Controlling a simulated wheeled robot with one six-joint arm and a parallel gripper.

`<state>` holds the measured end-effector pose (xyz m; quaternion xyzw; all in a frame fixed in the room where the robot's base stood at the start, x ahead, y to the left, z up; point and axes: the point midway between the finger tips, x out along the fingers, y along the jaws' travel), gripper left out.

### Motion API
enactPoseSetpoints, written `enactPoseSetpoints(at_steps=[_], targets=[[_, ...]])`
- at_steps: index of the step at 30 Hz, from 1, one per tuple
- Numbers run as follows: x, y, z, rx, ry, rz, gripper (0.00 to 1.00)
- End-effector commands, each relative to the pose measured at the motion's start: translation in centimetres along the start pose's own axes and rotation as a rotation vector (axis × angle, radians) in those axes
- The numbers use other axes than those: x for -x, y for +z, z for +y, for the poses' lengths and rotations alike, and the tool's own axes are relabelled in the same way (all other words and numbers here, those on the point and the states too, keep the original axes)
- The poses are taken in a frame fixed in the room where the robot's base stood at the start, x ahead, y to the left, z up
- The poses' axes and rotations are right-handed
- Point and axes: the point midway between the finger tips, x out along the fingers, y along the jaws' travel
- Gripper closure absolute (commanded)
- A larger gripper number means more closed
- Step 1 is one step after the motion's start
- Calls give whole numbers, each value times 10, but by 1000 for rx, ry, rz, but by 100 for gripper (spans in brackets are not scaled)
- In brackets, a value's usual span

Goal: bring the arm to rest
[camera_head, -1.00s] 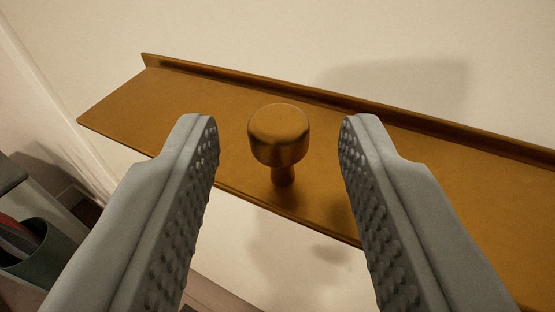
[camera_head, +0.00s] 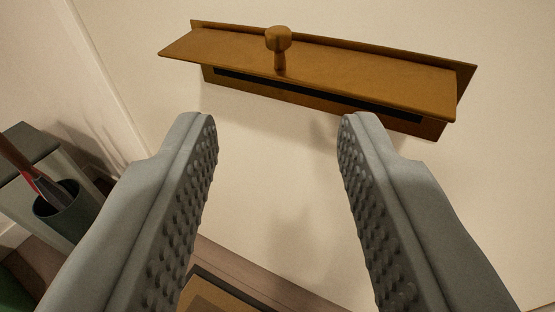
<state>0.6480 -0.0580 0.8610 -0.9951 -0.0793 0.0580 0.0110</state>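My gripper (camera_head: 278,122) is open and empty, its two grey studded fingers wide apart. Ahead of it and higher in the picture is a brass flap (camera_head: 360,75) with a round brass knob (camera_head: 278,40) on it. The flap stands out from a cream panel, and a dark slot (camera_head: 310,97) shows below it. The fingers are apart from the knob and the flap.
At the left a dark cup (camera_head: 62,205) holding something red and brown stands by a grey-topped stand (camera_head: 30,140). A mat-like brown thing with a dark edge (camera_head: 225,290) lies low in the middle. The cream panel (camera_head: 280,190) between the fingers is bare.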

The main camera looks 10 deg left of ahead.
Motion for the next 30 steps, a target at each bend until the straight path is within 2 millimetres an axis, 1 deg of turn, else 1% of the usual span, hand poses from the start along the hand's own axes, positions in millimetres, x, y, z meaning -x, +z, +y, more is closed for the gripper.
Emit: enactPoseSetpoints(at_steps=[3,15,18,20,23,30], targets=[[3,0,0,0,0,0,62],[3,0,0,0,0,0,62],[5,-4,-1,4,4,3,62],[8,-11,-2,10,12,9,62],[17,-29,-6,26,36,19,62],[54,-86,-19,62,112,45,62]])
